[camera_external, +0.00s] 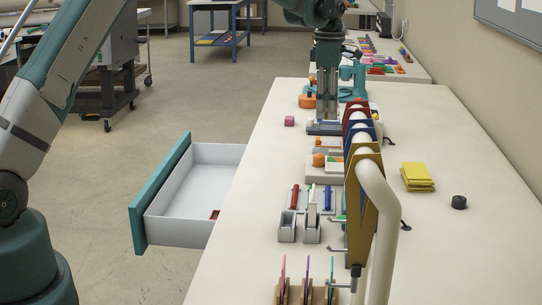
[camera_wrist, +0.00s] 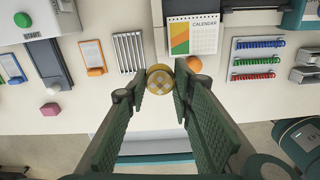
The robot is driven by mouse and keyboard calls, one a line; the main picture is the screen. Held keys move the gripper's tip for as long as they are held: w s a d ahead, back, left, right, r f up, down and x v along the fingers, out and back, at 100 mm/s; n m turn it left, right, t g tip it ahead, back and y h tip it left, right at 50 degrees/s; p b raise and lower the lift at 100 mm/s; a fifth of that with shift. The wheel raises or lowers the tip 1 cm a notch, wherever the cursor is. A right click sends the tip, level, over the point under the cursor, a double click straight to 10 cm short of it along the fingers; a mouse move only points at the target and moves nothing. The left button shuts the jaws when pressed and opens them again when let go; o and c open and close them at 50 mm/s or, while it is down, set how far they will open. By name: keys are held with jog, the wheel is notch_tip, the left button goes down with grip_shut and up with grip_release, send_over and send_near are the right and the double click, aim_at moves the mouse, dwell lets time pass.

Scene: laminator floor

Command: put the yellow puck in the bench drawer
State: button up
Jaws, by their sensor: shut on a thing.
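The yellow puck (camera_wrist: 160,79), round with a pale checked top, is between my gripper's fingertips (camera_wrist: 160,84) in the wrist view. My gripper is shut on it, over the bench top. In the external view my gripper (camera_external: 327,108) points down at the far part of the bench (camera_external: 260,215); I cannot make out the puck there. The bench drawer (camera_external: 190,195) stands pulled out from the bench's left side, with white walls and a teal front. A small red item lies inside it near the bench edge.
A colour rack (camera_external: 363,150) and a pale curved pipe (camera_external: 377,215) rise nearer the camera. A pink cube (camera_external: 289,121) and an orange round item (camera_external: 307,101) are near my gripper. Yellow pads (camera_external: 417,177) and a black puck (camera_external: 459,202) lie right. The near left bench top is clear.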

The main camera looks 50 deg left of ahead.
jog(key=s+a+n+b, duration=0.1)
jog(key=s+a+n, duration=0.2)
jog(key=a, duration=2.1)
jog(key=n+b, duration=0.1)
jog(key=n, duration=0.2)
send_over(217, 180)
notch_tip(217, 180, down, 22)
jog(key=shift+s+d+f, duration=0.1)
jog(key=shift+f, duration=0.1)
jog(key=shift+f+b, duration=0.4)
jog(key=shift+f, duration=2.75)
jog(key=shift+f, duration=1.85)
jog(key=shift+f+b, duration=0.15)
jog(key=shift+b, duration=0.2)
